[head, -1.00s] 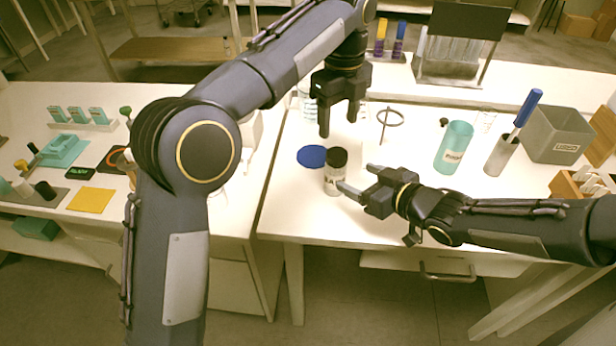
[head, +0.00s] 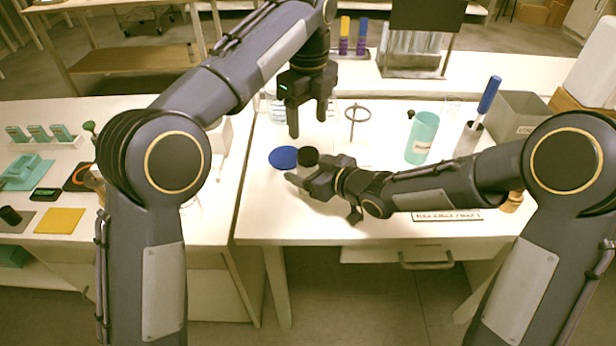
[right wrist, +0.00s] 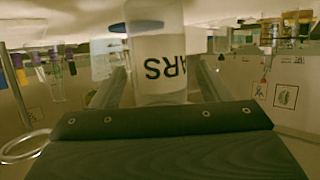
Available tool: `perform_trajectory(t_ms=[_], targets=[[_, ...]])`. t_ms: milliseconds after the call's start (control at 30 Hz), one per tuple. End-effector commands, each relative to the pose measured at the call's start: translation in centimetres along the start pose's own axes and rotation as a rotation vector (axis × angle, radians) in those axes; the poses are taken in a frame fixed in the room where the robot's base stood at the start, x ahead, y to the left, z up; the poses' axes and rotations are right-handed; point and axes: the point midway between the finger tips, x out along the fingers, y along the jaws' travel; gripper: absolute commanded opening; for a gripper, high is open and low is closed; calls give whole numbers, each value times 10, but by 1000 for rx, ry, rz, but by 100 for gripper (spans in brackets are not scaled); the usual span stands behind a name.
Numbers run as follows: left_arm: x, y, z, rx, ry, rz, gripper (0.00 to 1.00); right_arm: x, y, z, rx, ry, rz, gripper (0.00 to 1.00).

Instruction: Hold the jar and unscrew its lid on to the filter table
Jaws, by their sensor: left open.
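My right gripper (head: 305,183) is low at the jar. Its fingers are spread on either side of the jar; contact is not clear. My left gripper (head: 308,130) points down above and behind the jar, open and empty. A blue round disc (head: 283,157) lies flat just left of the jar. Which thing is the filter table is not clear.
A ring stand (head: 357,113) stands behind the jar. A teal beaker (head: 421,138), a holder with a blue-handled tool (head: 488,95) and a grey bin (head: 515,120) stand to the right. The table's front edge is clear below the jar.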

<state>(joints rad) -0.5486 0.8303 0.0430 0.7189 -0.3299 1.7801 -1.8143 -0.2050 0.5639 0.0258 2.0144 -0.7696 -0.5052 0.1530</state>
Motion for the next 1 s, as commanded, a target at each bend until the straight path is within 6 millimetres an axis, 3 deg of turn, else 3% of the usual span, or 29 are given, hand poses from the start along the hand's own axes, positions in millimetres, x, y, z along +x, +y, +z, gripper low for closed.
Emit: perform_trajectory(t_ms=[67, 533, 1000], targets=[[0, 0, 0, 0, 0, 0, 59, 0, 0, 0, 0, 0, 0, 60], [0, 0, 0, 0, 0, 0, 59, 0, 0, 0, 0, 0, 0, 0], [7, 0, 0, 1, -1, 2, 59, 0, 0, 0, 0, 0, 0, 0]])
